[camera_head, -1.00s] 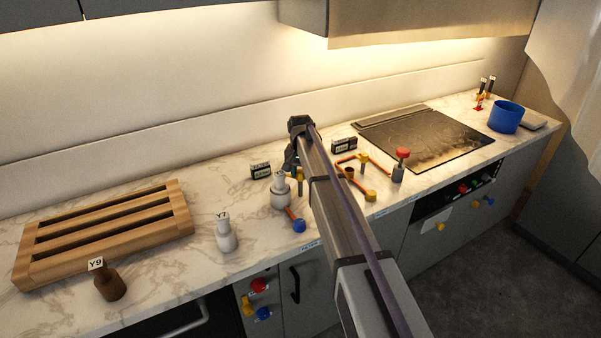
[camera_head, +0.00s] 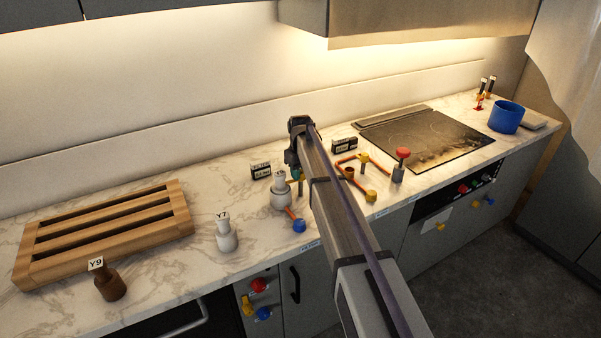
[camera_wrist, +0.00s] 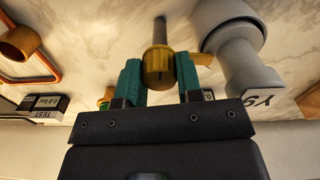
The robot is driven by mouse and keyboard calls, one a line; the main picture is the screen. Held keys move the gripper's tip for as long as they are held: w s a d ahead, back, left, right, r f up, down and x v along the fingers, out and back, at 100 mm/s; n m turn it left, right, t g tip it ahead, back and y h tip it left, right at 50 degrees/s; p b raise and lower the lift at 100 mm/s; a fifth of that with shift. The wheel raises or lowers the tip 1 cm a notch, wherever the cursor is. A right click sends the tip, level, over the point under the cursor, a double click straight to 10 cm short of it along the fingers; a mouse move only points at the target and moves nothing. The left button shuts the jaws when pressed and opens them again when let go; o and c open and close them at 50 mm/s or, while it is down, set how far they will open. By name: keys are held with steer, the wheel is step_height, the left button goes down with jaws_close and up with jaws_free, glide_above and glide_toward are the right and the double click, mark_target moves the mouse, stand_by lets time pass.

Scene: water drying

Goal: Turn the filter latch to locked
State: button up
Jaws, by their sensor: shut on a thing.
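The yellow latch knob (camera_wrist: 158,68) sits on a thin grey post in the wrist view. A short yellow lever juts from it towards the right. My gripper (camera_wrist: 158,82) has one teal finger on each side of the knob and is shut on it. In the head view my gripper (camera_head: 296,172) is down beside the grey-white bottle, and my arm covers part of the area. Only a little of the yellow post (camera_head: 301,187) shows there. I cannot read a locked or unlocked mark.
A grey-white bottle (camera_head: 280,198) stands close by the latch; it also fills the upper right of the wrist view (camera_wrist: 232,40). Orange pipework (camera_head: 358,180) with a red-topped valve (camera_head: 402,156) lies to the right. Small black displays (camera_head: 261,170) stand behind. Bottle Y7 (camera_head: 226,238) stands left.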

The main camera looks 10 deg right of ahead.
steer(key=shift+n, duration=0.5)
steer(key=o, duration=0.9)
step_height(320, 180, up, 11)
steer(key=p, duration=1.1)
steer(key=shift+f, duration=0.1)
